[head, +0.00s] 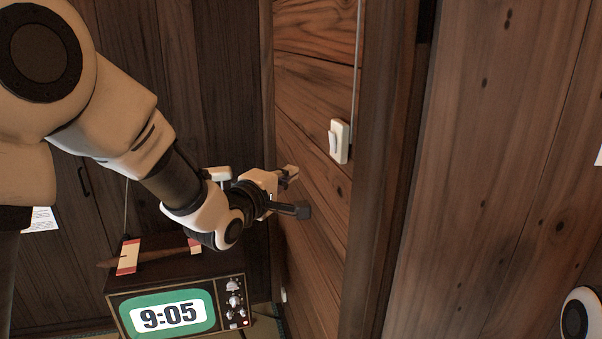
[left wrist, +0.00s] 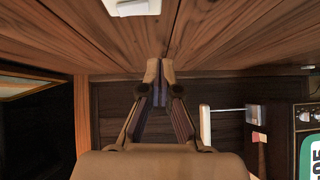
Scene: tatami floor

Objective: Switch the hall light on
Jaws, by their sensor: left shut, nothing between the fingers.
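A white rocker light switch (head: 339,141) is mounted on the wooden plank wall, with a thin conduit running up from it. It also shows cut off at the top edge of the left wrist view (left wrist: 130,6). My left gripper (head: 291,173) is in front of the wall, lower and to the left of the switch in the head view, apart from it. Its fingertips (left wrist: 158,73) meet in the left wrist view, with nothing between them. The marking on the switch is too small to read. My right gripper is out of view.
A retro television (head: 175,300) reading 9:05 stands below my left arm, with a wooden stick and red-and-white blocks on top. A dark wooden post (head: 388,170) stands right of the switch. The wall around the switch is clear.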

